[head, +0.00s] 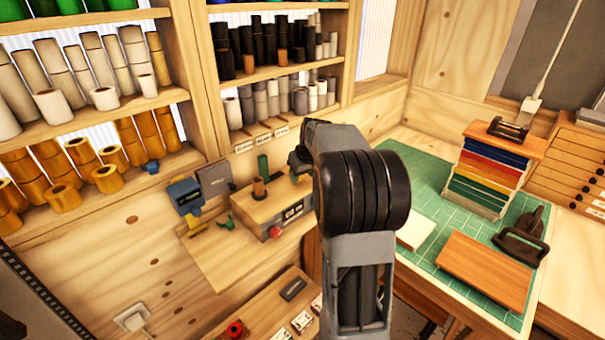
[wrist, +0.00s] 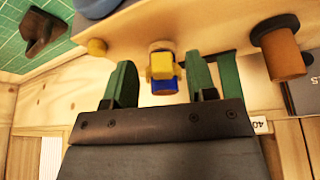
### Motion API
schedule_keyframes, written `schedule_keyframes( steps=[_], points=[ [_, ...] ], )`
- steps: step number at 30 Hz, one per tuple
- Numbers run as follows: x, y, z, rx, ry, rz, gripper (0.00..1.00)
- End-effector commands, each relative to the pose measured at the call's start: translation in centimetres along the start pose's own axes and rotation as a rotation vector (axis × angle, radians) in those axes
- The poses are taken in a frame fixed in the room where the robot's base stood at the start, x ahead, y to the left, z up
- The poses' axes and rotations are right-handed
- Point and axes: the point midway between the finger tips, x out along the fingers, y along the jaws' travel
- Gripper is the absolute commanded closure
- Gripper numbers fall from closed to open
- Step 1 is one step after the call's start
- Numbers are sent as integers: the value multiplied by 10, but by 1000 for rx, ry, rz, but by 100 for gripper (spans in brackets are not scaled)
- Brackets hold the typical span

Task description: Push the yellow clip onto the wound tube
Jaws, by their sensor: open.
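In the wrist view my gripper (wrist: 160,62) is open, with one green finger on each side and a visible gap to what lies between them. Between the fingers is the yellow clip (wrist: 163,66), a small block with short side lobes. It overlaps a short tube wound in blue foil (wrist: 165,88), whose pale end shows behind the clip. The clip appears to touch the tube; I cannot tell whether it is seated around it.
In the head view the workbench (head: 200,262) carries a red button (head: 275,232). Shelves of foil rolls (head: 62,190) rise behind. A green mat (head: 405,160) lies at right.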

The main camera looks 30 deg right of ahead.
Motion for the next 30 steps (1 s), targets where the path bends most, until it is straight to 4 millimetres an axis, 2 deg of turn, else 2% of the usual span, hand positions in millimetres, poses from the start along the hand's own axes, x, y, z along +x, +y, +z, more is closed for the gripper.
schedule_keyframes(
  steps=[5, 8, 21, 30],
  points=[
    [-2, 0, 0, 0, 1, 0, 48],
    [-10, 0, 0, 0, 2, 1, 48],
    [-95, 0, 0, 0, 5, 3, 48],
    [-132, 0, 0, 1, 1, 1, 48]
  ],
)
